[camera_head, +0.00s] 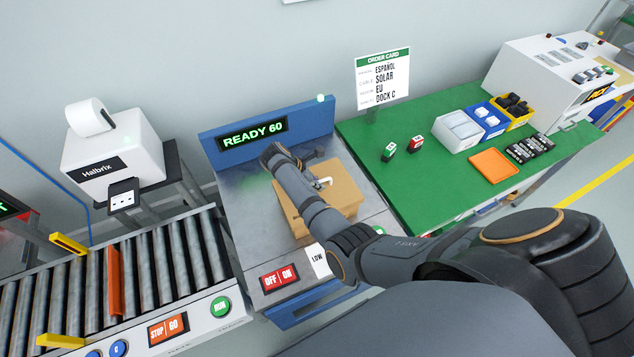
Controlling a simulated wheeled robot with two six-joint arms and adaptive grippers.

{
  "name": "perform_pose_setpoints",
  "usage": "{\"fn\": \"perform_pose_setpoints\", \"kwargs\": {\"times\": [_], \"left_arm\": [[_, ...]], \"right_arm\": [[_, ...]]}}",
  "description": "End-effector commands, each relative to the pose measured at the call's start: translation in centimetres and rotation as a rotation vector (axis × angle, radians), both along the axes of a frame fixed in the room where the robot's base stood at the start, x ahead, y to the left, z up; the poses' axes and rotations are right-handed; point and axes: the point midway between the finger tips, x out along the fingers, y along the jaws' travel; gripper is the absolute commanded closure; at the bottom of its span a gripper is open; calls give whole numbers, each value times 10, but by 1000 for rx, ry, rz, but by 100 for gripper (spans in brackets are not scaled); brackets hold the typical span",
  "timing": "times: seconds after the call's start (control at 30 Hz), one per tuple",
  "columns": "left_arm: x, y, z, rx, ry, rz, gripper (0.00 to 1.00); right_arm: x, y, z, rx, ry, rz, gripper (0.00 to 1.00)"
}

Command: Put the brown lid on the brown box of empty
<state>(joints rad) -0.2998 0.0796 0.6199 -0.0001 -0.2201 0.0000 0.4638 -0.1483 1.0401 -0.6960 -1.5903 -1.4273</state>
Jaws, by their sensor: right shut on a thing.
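A brown box (346,211) sits on the metal top of the blue station below the READY 60 display. A flat brown lid (342,180) shows over the box's top; my arm hides much of both, and I cannot tell whether the lid is fully seated. My right gripper (322,184) is above the box, its fingers small and partly hidden by my forearm. It is shut on the brown lid. My left gripper is not in view.
A roller conveyor (145,265) with an orange bar lies left, beside a white label printer (112,150). The green table (420,200) at right holds two small stamps, coloured bins (487,117) and an orange tray (493,165). An order card (383,78) stands behind.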

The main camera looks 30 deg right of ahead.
Motion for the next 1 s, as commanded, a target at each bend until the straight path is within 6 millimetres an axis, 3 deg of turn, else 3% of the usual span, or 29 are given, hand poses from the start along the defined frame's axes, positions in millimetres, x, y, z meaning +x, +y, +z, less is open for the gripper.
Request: {"fn": "perform_pose_setpoints", "kwargs": {"times": [1.0], "left_arm": [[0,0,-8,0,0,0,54]], "right_arm": [[0,0,-19,0,-1,0,100]]}}
